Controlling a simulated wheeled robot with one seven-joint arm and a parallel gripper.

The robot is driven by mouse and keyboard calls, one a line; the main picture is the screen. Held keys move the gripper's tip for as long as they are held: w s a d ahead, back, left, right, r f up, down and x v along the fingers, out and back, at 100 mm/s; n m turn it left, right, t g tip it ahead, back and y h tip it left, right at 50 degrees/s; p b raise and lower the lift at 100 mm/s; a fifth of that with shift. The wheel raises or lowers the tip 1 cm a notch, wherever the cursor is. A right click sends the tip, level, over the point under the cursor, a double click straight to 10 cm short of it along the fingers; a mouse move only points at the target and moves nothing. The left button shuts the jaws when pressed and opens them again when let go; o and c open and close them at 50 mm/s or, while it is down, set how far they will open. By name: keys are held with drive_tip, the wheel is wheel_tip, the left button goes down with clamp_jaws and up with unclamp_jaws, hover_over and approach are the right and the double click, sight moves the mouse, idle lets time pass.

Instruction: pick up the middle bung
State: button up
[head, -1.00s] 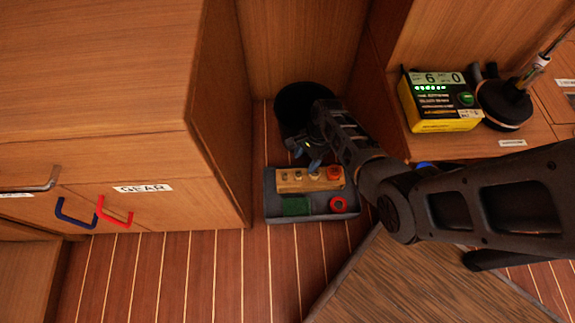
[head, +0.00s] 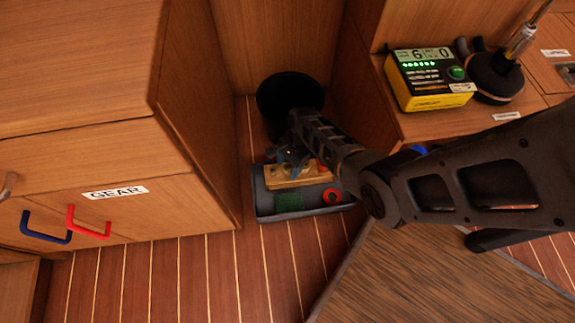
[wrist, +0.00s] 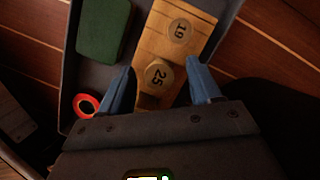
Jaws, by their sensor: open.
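A wooden block (head: 290,183) holding bungs lies in a grey tray (head: 262,209) on the floor. In the wrist view, the block (wrist: 158,42) carries a round bung marked 25 (wrist: 157,75) and a round top marked 19 (wrist: 180,31) beyond it. My gripper (wrist: 160,68) is open, its blue fingers on either side of the 25 bung; I cannot tell whether they touch it. In the head view, my gripper (head: 288,155) hangs over the block and hides most bungs. An orange piece at the block's right end is partly hidden by my arm.
The tray also holds a green block (head: 289,201) and a red ring (head: 332,195). A black bin (head: 290,92) stands behind the tray. A cabinet marked GEAR (head: 115,192) is close on the left. A yellow-black device (head: 430,85) sits on the bench at right.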

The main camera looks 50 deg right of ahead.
drive_tip(key=shift+c, duration=0.3)
clamp_jaws()
drive_tip(key=shift+r, duration=0.1)
wheel_tip(320, 180, up, 10)
drive_tip(key=p, duration=0.6)
drive_tip(key=shift+p, duration=0.35)
